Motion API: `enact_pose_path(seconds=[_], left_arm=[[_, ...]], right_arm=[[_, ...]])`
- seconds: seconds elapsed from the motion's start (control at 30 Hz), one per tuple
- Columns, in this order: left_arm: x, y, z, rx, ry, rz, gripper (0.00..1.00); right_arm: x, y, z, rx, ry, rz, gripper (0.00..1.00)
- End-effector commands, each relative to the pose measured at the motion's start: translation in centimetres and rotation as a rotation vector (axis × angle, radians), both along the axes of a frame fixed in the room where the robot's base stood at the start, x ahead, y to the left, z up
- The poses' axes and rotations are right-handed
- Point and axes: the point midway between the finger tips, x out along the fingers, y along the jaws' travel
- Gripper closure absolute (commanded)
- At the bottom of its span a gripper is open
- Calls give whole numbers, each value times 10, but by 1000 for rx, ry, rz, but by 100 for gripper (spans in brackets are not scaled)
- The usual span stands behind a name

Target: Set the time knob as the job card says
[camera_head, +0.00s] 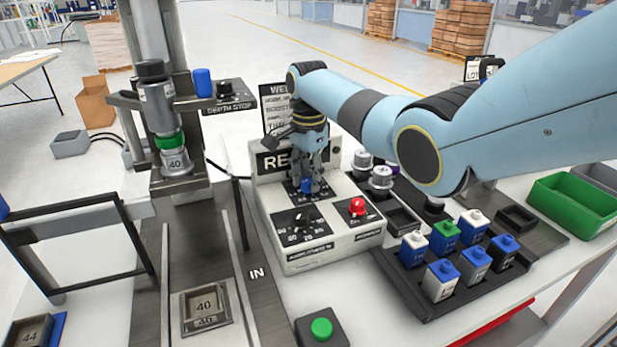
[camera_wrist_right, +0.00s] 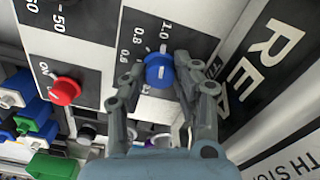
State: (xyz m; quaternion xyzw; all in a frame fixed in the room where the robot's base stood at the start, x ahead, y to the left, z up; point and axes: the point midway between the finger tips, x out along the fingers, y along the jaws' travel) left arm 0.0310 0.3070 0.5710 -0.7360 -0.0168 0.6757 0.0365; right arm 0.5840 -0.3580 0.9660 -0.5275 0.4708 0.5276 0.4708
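The control box (camera_head: 330,250) has a blue knob (camera_head: 307,186) on its upper black plate. In the right wrist view the blue knob (camera_wrist_right: 160,70) sits by a scale reading 0.6, 0.8 and 1.0. Its white mark points roughly toward the 0.8 to 1.0 side; the exact setting is unclear. My right gripper (camera_head: 308,184) is over the knob, one finger on each side, as the right wrist view (camera_wrist_right: 160,75) shows. Whether both fingertips press on it cannot be told. The job card (camera_head: 275,108) behind the box is largely hidden by my right arm. My left gripper is not in view.
The box also has a black knob (camera_head: 298,222) with a larger-number scale and a red knob (camera_head: 357,207). A green button (camera_head: 321,328) is in front; a press (camera_head: 165,120) stands left.

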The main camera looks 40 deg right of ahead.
Motion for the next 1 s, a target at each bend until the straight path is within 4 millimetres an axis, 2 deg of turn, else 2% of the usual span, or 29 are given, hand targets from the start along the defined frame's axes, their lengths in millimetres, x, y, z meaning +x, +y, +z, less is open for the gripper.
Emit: enact_pose_path(seconds=[0.03, 0.17, 0.57, 1.0], left_arm=[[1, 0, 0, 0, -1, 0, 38], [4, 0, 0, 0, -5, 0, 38], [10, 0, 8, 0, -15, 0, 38], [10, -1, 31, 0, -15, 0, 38]], right_arm=[[0, 0, 0, 0, 1, 0, 84], [0, 0, 0, 0, 0, 0, 100], [0, 0, 1, 0, 1, 77, 100], [1, -1, 3, 0, 0, 439, 100]])
